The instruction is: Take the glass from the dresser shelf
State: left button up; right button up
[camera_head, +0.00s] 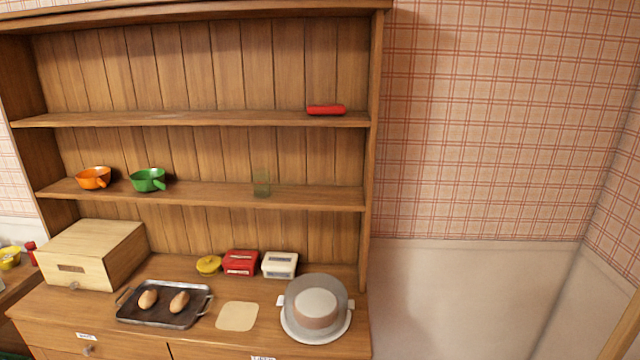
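A clear, slightly greenish glass (261,184) stands upright on the lower shelf (220,194) of the wooden dresser (376,130), right of the middle. It is see-through, so its outline is faint against the boards. Nothing stands directly beside it. Neither of my grippers shows in the head view.
A red object (326,110) lies on the upper shelf. The dresser top holds a wooden box (92,252), a tray (150,318) with two rolls, small red and white items, and a large pot (316,306).

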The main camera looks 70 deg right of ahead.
aim_at(260, 176)
jog(key=z, duration=1.95)
jog(key=i, duration=0.05)
